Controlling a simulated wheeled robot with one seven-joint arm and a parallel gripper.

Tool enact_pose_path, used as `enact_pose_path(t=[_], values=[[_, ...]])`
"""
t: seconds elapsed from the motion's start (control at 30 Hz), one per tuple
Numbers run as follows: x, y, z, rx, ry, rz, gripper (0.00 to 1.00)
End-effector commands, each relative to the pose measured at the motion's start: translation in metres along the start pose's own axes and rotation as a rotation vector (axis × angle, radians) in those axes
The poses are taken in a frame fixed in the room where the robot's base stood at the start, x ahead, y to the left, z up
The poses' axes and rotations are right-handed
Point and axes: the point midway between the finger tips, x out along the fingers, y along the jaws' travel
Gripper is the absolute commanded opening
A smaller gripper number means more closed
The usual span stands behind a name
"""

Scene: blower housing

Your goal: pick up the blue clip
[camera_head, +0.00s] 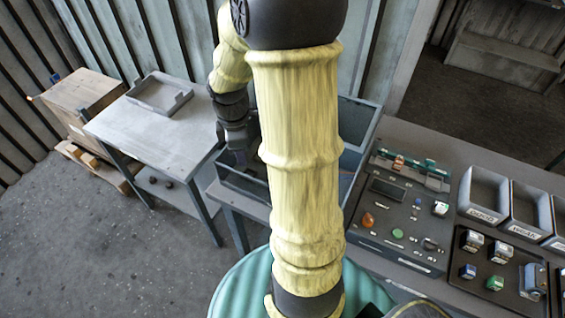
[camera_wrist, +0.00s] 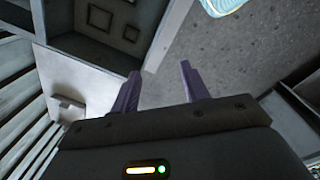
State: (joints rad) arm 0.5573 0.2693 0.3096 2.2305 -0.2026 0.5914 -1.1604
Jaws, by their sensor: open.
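I cannot tell for sure which thing is the blue clip. A small blue thing (camera_head: 56,77) shows at the back edge of the wooden crate at the far left. A small blue block (camera_head: 468,271) and a larger blue-grey piece (camera_head: 535,279) sit on the dark tray at the right. My gripper (camera_wrist: 160,68) is open in the wrist view, with nothing between its two dark purple fingers. In the head view my wrist hangs by the grey bin at centre, and my arm hides part of that area. No blue clip shows clearly in the wrist view.
A grey table (camera_head: 150,130) with a shallow tray (camera_head: 160,95) stands left of the grey bin (camera_head: 355,125). The wooden crate (camera_head: 85,95) is beyond it. A control panel (camera_head: 395,215) and labelled bins (camera_head: 484,190) are on the right bench. Open floor (camera_head: 90,240) lies at lower left.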

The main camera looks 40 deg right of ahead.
Motion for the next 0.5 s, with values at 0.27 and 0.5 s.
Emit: enact_pose_path(t=[0.27, 0.5], values=[[0.007, 0.048, 0.060, -0.476, 0.010, -0.053, 0.45], [0.009, 0.074, 0.112, -0.814, 0.041, -0.066, 0.45]])
